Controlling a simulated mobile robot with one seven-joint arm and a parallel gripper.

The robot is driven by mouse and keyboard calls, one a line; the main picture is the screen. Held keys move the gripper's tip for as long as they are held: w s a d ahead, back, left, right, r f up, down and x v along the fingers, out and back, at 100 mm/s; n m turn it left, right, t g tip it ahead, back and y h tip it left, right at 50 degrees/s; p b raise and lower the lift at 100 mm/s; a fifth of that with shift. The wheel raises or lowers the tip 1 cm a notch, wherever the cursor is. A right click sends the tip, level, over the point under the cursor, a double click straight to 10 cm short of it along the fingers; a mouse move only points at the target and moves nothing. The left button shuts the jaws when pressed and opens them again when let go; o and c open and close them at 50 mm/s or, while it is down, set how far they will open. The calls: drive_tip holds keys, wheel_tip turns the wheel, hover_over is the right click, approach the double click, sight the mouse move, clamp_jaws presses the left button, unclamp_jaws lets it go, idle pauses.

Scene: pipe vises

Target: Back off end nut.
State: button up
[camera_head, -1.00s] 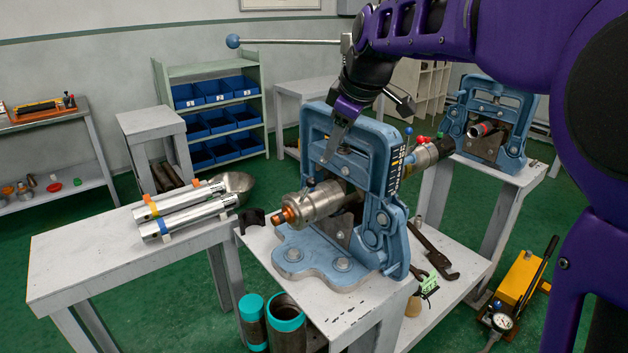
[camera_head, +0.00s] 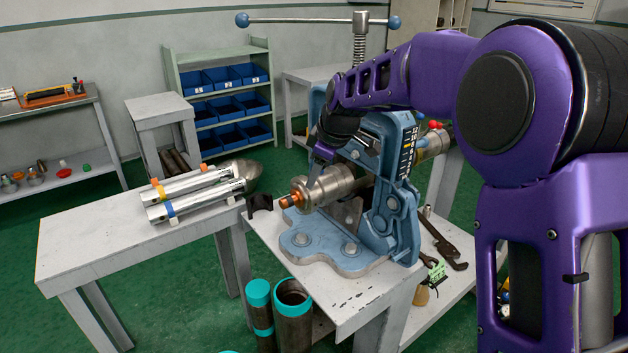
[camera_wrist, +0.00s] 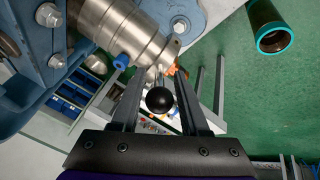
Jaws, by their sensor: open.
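A silver stepped cylinder (camera_head: 330,187) is held in the near blue vise (camera_head: 395,205). A copper-coloured end piece (camera_head: 289,201) sticks out at its left end; which part is the end nut I cannot tell for sure. In the wrist view the silver cylinder (camera_wrist: 128,32) runs down to the right, with a blue knob (camera_wrist: 121,62) on its side. My gripper (camera_wrist: 160,72) is open. A black ball knob (camera_wrist: 160,99) shows between its two fingers, with a gap on each side. In the head view my arm hides most of the gripper, just above the cylinder.
Two silver tubes (camera_head: 195,192) lie on the left bench (camera_head: 85,240). Dark pipes with teal ends (camera_head: 293,292) stand beside the vise table. A wrench (camera_head: 445,243) lies to the right of the vise. A tall screw with a cross bar (camera_head: 300,21) rises above the vise.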

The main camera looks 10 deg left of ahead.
drive_tip(key=shift+x, duration=1.05)
clamp_jaws()
idle(0.7)
